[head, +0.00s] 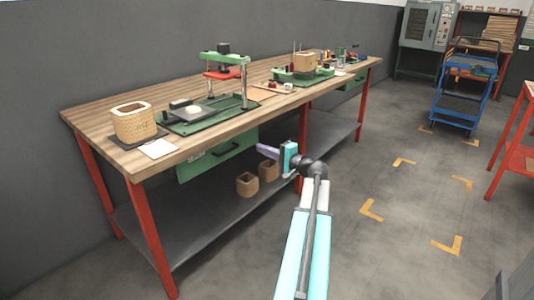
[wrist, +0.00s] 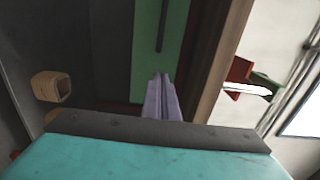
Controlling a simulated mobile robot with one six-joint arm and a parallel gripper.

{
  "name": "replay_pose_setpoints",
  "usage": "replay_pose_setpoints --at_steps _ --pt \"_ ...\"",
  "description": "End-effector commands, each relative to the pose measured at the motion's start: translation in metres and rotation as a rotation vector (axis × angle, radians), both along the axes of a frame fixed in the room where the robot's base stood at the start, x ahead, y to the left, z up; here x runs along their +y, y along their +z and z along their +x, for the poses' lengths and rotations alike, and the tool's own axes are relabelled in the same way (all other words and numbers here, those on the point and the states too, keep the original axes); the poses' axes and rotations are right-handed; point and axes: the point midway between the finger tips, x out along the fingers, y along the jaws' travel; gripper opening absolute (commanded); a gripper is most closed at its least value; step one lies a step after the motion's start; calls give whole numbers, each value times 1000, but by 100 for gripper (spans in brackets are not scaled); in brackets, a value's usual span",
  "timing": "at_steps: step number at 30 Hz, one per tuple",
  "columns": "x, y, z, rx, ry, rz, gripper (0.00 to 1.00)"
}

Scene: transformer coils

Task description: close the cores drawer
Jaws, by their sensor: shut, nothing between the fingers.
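A green drawer front (head: 218,157) with a dark bar handle hangs under the front edge of the workbench top. It sits close beneath the bench edge, and I cannot tell how far it stands out. A small label on it is too small to read. My gripper (head: 262,149) is shut and empty, near the right end of this front. In the wrist view, the shut purple fingers (wrist: 160,98) point at the green front (wrist: 147,45), with the dark handle (wrist: 163,25) beyond. I cannot tell whether they touch it.
The wooden workbench (head: 85,120) carries a green press (head: 225,75), a coil (head: 134,122) and tools. Two tan hollow blocks (head: 247,184) are on its lower shelf (head: 200,235). Another green drawer (head: 353,88) is farther along. A blue cart (head: 465,85) stands behind open, marked floor.

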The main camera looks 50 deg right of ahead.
Motion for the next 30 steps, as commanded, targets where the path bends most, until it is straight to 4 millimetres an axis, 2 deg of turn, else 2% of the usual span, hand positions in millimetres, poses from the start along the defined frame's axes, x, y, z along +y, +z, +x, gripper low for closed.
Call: replay_pose_setpoints --at_steps 6,18,24,30 --pt "-3 -1 34 0 3 0 0" --pt "-8 -2 87 0 0 -1 0" --pt "-8 -1 100 1 0 0 0" --pt "-8 0 102 1 -1 0 0"
